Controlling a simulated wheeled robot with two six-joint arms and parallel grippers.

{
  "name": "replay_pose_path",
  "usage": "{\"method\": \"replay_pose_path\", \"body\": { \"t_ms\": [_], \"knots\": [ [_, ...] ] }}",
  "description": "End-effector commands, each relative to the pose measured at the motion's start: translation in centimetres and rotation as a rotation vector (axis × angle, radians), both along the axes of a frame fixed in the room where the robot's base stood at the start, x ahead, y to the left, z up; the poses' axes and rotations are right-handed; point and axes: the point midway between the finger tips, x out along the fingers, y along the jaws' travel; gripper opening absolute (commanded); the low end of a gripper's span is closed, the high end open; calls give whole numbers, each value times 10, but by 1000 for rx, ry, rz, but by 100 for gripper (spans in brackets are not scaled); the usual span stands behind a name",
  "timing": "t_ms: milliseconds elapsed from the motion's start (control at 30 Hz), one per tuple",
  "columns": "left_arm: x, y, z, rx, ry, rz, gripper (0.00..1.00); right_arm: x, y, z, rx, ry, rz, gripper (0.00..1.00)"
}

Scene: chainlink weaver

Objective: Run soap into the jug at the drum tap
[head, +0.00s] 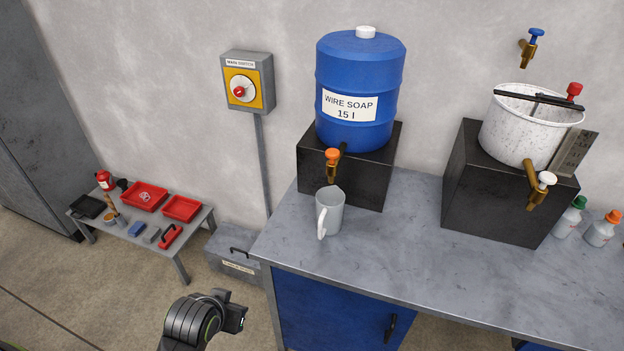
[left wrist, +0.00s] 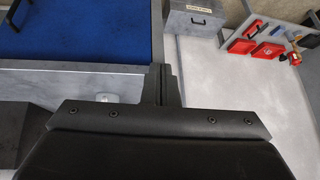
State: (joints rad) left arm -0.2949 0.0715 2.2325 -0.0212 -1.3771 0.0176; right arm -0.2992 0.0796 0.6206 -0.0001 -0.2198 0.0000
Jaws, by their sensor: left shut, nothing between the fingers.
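The blue drum (head: 360,70), labelled "WIRE SOAP 15 l", stands on a black block (head: 312,160). Its brass drum tap (head: 331,173) has an orange handle and points down at the front; I see no soap running from it. The light grey jug (head: 330,212) stands upright on the bench below the tap, its handle towards the front. I cannot see into it. My left gripper (head: 238,318) is low in front of the bench's left end, apart from the jug. In the left wrist view its fingers (left wrist: 160,85) are shut and empty. My right gripper is not in view.
The bench (head: 410,235) is clear between the jug and the second black block (head: 505,195), which carries a white bucket (head: 515,125). Bottles (head: 598,230) stand at the right. A low table (head: 190,235) with red trays and a grey toolbox (head: 232,258) are at the left.

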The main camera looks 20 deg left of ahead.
Motion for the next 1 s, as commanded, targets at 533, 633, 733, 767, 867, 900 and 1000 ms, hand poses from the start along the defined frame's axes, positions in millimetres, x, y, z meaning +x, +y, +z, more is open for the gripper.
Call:
{"method": "replay_pose_path", "body": {
  "t_ms": [533,633,733,767,867,900,1000],
  "knots": [
    [206,-76,181,-80,-525,-87,0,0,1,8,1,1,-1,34],
    [231,-90,211,-93,-598,-105,0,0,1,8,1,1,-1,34],
    [248,-103,236,-104,-653,-120,0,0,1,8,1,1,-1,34],
    [252,-105,242,-107,-667,-124,0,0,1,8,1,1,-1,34],
    [261,-112,257,-112,-700,-133,0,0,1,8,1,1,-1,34],
    [263,-114,261,-113,-707,-134,0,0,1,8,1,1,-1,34],
    [266,-116,266,-115,-717,-137,0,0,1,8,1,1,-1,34]
  ]
}}
